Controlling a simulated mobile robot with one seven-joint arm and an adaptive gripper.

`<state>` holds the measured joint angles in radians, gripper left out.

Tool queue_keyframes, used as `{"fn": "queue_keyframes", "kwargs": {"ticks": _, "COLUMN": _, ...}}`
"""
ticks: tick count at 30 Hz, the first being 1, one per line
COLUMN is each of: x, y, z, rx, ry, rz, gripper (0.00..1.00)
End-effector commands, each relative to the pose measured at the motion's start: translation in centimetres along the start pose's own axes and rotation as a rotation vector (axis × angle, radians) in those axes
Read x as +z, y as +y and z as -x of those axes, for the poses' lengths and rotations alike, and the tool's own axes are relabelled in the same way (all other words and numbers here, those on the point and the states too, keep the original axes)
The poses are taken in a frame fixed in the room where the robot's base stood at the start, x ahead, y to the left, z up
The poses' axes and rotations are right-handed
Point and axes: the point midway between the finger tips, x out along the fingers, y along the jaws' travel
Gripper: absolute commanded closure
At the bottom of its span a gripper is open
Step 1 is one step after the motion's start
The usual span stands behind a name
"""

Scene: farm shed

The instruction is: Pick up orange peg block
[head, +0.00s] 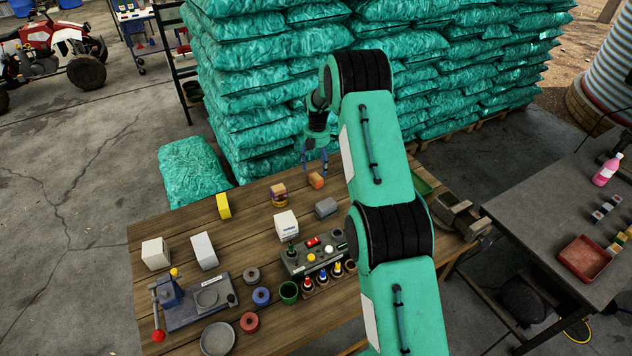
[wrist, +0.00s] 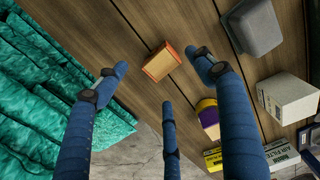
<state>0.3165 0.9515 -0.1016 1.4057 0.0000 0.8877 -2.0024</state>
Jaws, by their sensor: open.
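The orange peg block (head: 316,180) stands near the back edge of the wooden table (head: 155,225). In the wrist view the orange block (wrist: 162,62) lies on the planks, its pale tan face and orange sides showing. My gripper (head: 316,165) is above and just behind the block in the head view. In the wrist view the blue fingers of my gripper (wrist: 160,80) are spread apart, with the block beyond and between their tips. The fingers are open and empty. I cannot tell the exact gap between the fingertips and the block.
A yellow and purple block (head: 279,196), a grey block (head: 326,208) and a white box (head: 286,225) stand near the orange block. A yellow box (head: 223,206) is farther left. Stacked green bags (head: 260,100) rise close behind the table.

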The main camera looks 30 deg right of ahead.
Motion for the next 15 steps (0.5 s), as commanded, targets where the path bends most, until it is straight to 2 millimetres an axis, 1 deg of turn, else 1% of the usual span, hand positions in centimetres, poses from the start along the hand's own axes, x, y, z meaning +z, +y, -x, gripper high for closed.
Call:
{"fn": "queue_keyframes", "kwargs": {"ticks": 1, "x": 0.0, "y": 0.0, "z": -0.8, "rx": 0.000, "ry": 0.000, "rz": 0.000, "gripper": 0.31}}
{"fn": "queue_keyframes", "kwargs": {"ticks": 3, "x": 0.0, "y": 0.1, "z": -1.6, "rx": 0.000, "ry": 0.000, "rz": 0.000, "gripper": 0.31}}
{"fn": "queue_keyframes", "kwargs": {"ticks": 6, "x": 0.0, "y": 0.1, "z": -2.4, "rx": 0.001, "ry": -0.001, "rz": 0.000, "gripper": 0.31}}
{"fn": "queue_keyframes", "kwargs": {"ticks": 9, "x": 0.1, "y": 0.1, "z": -2.7, "rx": 0.002, "ry": -0.001, "rz": 0.000, "gripper": 0.31}}
{"fn": "queue_keyframes", "kwargs": {"ticks": 15, "x": 0.1, "y": 0.1, "z": -2.8, "rx": 0.002, "ry": -0.001, "rz": 0.000, "gripper": 0.31}}
